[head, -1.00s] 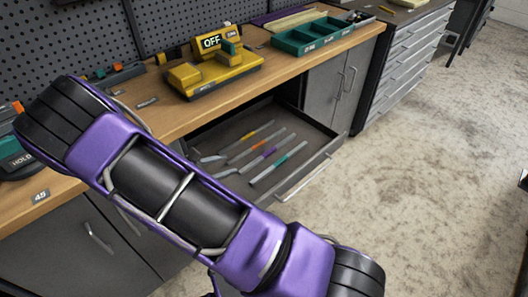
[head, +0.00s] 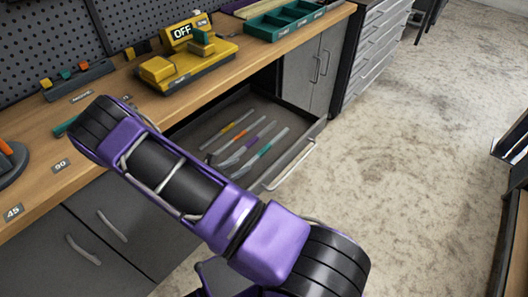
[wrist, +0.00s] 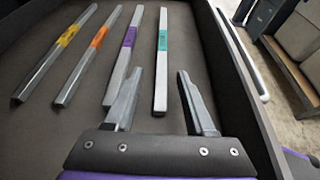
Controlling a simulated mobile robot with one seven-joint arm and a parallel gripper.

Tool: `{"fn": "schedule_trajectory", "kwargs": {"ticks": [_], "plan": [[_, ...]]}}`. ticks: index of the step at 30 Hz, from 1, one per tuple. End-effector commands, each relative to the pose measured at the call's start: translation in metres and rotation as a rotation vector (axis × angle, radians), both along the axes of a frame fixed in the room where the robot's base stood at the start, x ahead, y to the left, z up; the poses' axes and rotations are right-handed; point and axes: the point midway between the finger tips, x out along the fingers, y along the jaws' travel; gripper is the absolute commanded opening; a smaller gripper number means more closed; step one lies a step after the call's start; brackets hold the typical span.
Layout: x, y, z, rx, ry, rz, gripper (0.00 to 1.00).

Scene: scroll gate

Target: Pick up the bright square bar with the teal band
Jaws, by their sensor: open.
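The bright square bar with the teal band (wrist: 161,80) lies flat in the open drawer in the wrist view, the rightmost of the banded bars. It also shows in the head view (head: 273,142), nearest the drawer front. My gripper (wrist: 158,90) is open and empty, its two fingers pointing toward the bars. The teal-banded bar lies ahead, its near end between the two fingertips in the picture. I cannot tell the gap in height.
Bars with purple (wrist: 129,45), orange (wrist: 98,38) and yellow (wrist: 67,36) bands lie left of it. The drawer wall (wrist: 240,70) rises close on the right. A workbench (head: 200,98) above the drawer holds a yellow "OFF" device (head: 187,65) and a teal tray (head: 285,20).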

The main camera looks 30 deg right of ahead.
Motion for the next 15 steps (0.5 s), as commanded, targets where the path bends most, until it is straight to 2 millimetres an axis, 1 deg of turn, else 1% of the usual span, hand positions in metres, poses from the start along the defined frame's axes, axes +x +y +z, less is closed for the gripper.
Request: {"fn": "schedule_trajectory", "kwargs": {"ticks": [5,7,15], "plan": [[0.002,-0.008,-0.003,-0.002,0.001,0.001,0.55],[0.003,-0.013,-0.006,-0.003,0.002,-0.001,0.55],[0.013,-0.047,-0.022,-0.001,0.0,-0.001,0.55]]}}
